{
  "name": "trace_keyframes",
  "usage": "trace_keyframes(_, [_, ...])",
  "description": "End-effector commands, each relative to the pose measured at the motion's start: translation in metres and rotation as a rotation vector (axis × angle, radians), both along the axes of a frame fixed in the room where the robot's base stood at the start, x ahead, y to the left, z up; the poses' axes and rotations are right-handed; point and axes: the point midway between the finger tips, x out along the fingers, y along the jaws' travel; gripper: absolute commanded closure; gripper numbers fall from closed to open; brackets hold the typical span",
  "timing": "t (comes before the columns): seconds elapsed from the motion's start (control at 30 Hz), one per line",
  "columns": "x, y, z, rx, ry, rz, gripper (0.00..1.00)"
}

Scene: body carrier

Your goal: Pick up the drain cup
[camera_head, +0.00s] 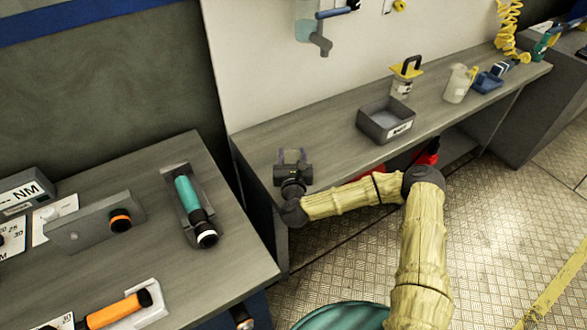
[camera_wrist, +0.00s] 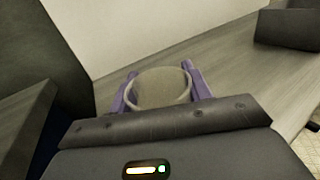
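The drain cup (camera_wrist: 160,90) is a pale, greyish round cup with its open rim facing up. In the wrist view it sits between the two purple fingers of my gripper (camera_wrist: 160,85). The fingers are spread to about the cup's width, one close at each side. I cannot tell whether they press on it. In the head view my gripper (camera_head: 292,158) is at the left end of the long workbench (camera_head: 335,148), with a greyish shape between its fingers. The cup's base is hidden, so its contact with the bench is unclear.
A grey open bin (camera_head: 386,122) stands on the bench to the right. Behind it are a yellow-topped container (camera_head: 404,80) and a pale jug (camera_head: 458,84). A second table (camera_head: 150,240) with a teal-handled tool (camera_head: 192,205) is at left. A wall backs the bench.

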Motion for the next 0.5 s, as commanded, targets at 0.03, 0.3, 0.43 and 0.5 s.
trace_keyframes(0.03, [0.000, -0.002, 0.000, 0.000, 0.000, -0.003, 0.69])
trace_keyframes(0.3, [0.001, -0.005, 0.001, 0.000, 0.000, -0.008, 0.74])
trace_keyframes(0.43, [0.002, -0.005, 0.007, 0.000, -0.001, -0.008, 0.74])
trace_keyframes(0.5, [0.001, -0.005, 0.015, 0.001, -0.002, -0.007, 0.74])
